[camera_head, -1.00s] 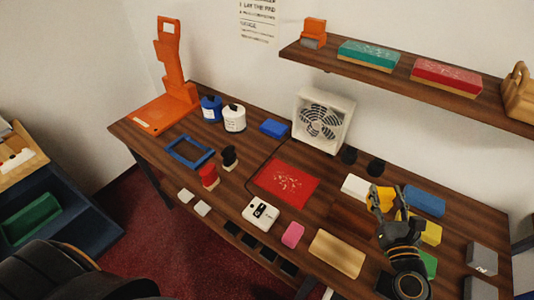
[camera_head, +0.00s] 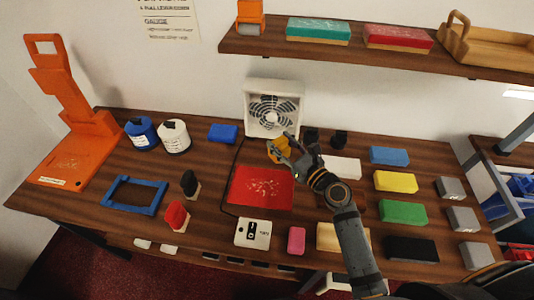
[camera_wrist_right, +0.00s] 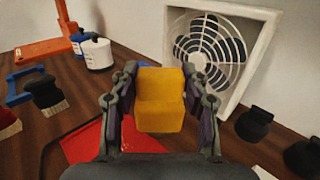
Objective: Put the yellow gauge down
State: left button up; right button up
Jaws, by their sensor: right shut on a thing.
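The yellow gauge (camera_head: 279,149) is a small stepped block in the jaws of my right gripper (camera_head: 290,147). In the right wrist view the gauge (camera_wrist_right: 160,98) sits between both fingers of the right gripper (camera_wrist_right: 160,100), which are shut on it. It is near the front of the white fan (camera_head: 272,108), by the back right corner of the red sheet (camera_head: 262,186). I cannot tell whether the gauge touches the table (camera_head: 215,160). My left gripper is not in view.
Two dark knobs (camera_head: 340,137) stand right of the fan. A white block (camera_head: 342,166) and several coloured blocks lie to the right. Blue and white pots (camera_head: 174,137), a blue block (camera_head: 223,133) and an orange stand (camera_head: 66,120) are left. Bare table shows left of the red sheet.

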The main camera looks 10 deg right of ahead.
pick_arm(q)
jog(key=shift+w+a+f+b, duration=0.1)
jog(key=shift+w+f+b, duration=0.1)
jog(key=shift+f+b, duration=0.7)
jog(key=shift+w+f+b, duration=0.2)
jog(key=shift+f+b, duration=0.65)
pick_arm(e)
jog(key=shift+w+a+f, duration=0.2)
jog(key=shift+w+f, duration=0.8)
jog(key=shift+f, duration=0.6)
jog(key=shift+w+a+f, duration=0.15)
jog(key=shift+w+f, duration=0.8)
jog(key=shift+f, duration=0.6)
jog(key=shift+w+a+f, duration=0.2)
jog(key=shift+w+f, duration=0.8)
jog(key=shift+f, duration=0.6)
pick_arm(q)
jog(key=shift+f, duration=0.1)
pick_arm(e)
jog(key=shift+f, duration=0.2)
jog(key=o, duration=1.4)
